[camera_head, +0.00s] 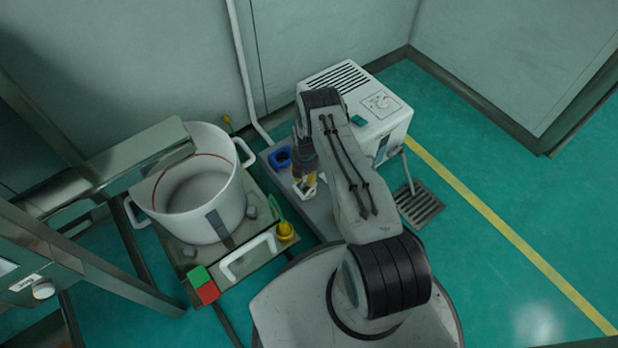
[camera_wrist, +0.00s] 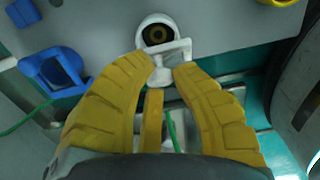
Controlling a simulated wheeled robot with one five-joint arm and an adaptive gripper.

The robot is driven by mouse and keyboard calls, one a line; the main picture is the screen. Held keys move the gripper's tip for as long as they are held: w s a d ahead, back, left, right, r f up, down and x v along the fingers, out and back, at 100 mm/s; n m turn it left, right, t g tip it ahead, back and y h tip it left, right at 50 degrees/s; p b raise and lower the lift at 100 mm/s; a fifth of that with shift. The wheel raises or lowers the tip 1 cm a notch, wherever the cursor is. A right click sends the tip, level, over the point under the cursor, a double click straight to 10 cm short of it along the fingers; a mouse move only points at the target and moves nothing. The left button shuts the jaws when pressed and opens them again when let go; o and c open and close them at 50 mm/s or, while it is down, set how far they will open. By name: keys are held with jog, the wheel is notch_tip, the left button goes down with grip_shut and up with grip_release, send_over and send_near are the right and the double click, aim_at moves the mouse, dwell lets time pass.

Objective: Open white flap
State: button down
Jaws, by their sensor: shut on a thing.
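The white flap (camera_wrist: 174,52) is a small squarish frame on a white round socket (camera_wrist: 157,22), mounted on a grey panel. It stands out from the socket, whose dark face with a brassy ring shows. My gripper (camera_wrist: 162,66) has yellow ribbed fingers shut on the flap from both sides. In the head view my gripper (camera_head: 308,183) points down at the white fitting (camera_head: 304,193), and my arm hides part of that area.
A blue socket with a flap (camera_wrist: 54,72) sits left of the white one. A white pot (camera_head: 197,200) stands on a base at left. A white box unit (camera_head: 391,125) stands behind my arm. Green floor is clear at right.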

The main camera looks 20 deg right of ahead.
aim_at(304, 179)
jog(key=shift+s+a, duration=0.1)
jog(key=shift+a, duration=0.25)
jog(key=c, duration=1)
grip_release()
jog(key=shift+c, duration=0.2)
notch_tip(304, 179, up, 12)
